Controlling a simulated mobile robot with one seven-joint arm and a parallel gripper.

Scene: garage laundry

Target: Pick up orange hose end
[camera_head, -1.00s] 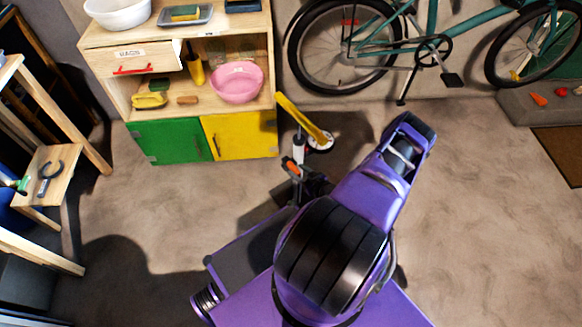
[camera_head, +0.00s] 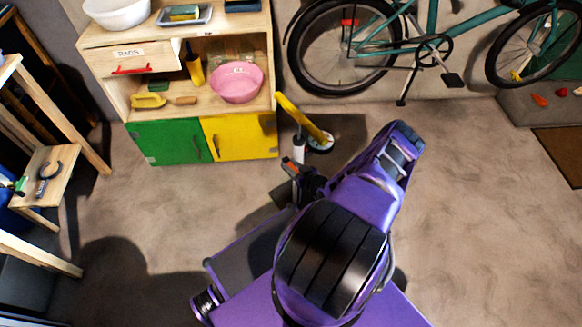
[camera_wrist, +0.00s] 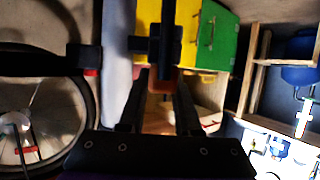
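The orange hose end (camera_head: 289,163) shows in the head view just below the white pump barrel (camera_head: 299,148), close to the black fingers of my gripper (camera_head: 304,180). In the wrist view an orange-brown block, the hose end (camera_wrist: 164,84), shows between the tips of my gripper (camera_wrist: 163,88). The two fingers stand apart on either side of it. Contact with it is not clear in the dark picture. Black pump parts (camera_wrist: 168,40) are just beyond the tips. The hose itself is hard to make out.
A yellow bar (camera_head: 302,118) slants beside the pump. A cabinet with green (camera_head: 168,142) and yellow (camera_head: 240,137) doors stands behind to the left. A teal bicycle (camera_head: 425,40) leans at the back wall. The floor on the right is clear.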

